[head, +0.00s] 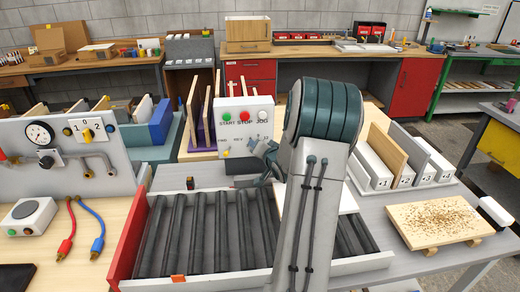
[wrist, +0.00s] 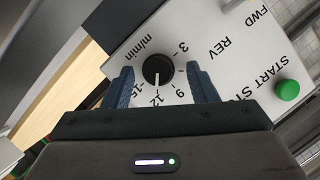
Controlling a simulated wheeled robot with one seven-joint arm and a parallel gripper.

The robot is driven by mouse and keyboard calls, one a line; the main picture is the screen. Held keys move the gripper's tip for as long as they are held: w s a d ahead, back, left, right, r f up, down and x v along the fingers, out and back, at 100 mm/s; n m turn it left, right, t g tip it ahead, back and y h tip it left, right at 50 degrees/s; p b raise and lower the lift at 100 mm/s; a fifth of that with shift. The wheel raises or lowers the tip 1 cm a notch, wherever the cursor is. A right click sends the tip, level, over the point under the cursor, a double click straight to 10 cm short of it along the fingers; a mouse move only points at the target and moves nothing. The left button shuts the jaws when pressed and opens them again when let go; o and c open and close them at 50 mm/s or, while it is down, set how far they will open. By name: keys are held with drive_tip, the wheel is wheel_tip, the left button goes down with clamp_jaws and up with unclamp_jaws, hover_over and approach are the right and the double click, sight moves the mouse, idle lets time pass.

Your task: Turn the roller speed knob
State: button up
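The roller speed knob (wrist: 158,70) is a round black dial with a white pointer line, on a white control panel (wrist: 215,50) in the wrist view. Its scale reads 3, 9, 12, 15 and m/min, and the pointer is at about 12. My gripper (wrist: 158,76) is open, with one blue finger on each side of the knob. Gaps show between the fingers and the knob, and I cannot tell its depth over the panel. In the head view the control panel (head: 244,113) stands behind the roller conveyor (head: 205,231); my gripper (head: 262,163) is at its lower right and the knob is hidden.
A green START button (wrist: 287,90) is on the panel at right in the wrist view. In the head view red STOP (head: 243,115) and JOG buttons are above my gripper. Upright boards (head: 385,150) in a rack stand to the right. A gauge panel (head: 65,150) is at left.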

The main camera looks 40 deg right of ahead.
drive_tip(key=shift+s, duration=0.15)
drive_tip(key=v, duration=1.3)
drive_tip(key=shift+s, duration=0.25)
drive_tip(key=shift+a+r, duration=0.1)
